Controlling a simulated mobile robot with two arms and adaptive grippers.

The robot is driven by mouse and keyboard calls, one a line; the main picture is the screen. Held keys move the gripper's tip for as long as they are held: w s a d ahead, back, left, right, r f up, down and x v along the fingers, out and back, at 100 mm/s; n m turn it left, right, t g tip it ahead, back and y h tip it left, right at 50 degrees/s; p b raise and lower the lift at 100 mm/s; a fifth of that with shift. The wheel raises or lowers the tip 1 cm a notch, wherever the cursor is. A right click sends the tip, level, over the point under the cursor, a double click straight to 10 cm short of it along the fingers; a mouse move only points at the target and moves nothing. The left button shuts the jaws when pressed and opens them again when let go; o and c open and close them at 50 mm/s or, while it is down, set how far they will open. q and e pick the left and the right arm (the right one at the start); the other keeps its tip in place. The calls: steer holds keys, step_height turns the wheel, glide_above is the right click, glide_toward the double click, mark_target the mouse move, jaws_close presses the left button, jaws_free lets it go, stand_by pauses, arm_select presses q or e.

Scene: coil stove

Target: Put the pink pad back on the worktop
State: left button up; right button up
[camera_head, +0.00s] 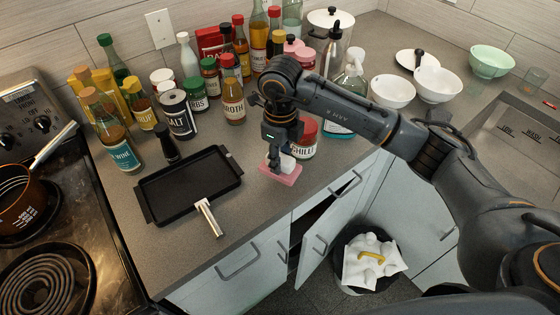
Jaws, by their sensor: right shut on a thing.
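The pink pad (282,176) is in the head view, near the front edge of the worktop (262,222), between the black tray and a red-lidded jar. My right gripper (277,163) points down and is shut on the pad, with its fingers covering part of the top. The pad is roughly level and sits at or just above the worktop; I cannot tell whether it touches. A small white patch shows at the fingers, and I cannot tell what it belongs to. My left gripper is not in view.
A black tray (188,184) and a small pale metal-looking item (209,217) lie left of the pad. Several bottles and jars, such as the chilli jar (303,140), stand behind. Below, a cabinet door (318,246) stands open beside a bin (347,250).

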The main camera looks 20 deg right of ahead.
steer(key=shift+w+f, duration=0.25)
step_height(320, 180, down, 3)
steer(key=shift+w+r+p, duration=0.1)
steer(key=shift+w+p, duration=0.05)
steer(key=shift+p, duration=0.9)
steer(key=shift+f, duration=0.3)
steer(key=shift+f, duration=0.1)
steer(key=shift+f+b, duration=0.2)
steer(key=shift+b, duration=0.1)
steer(key=o, duration=1.1)
steer(key=shift+d+r, duration=0.1)
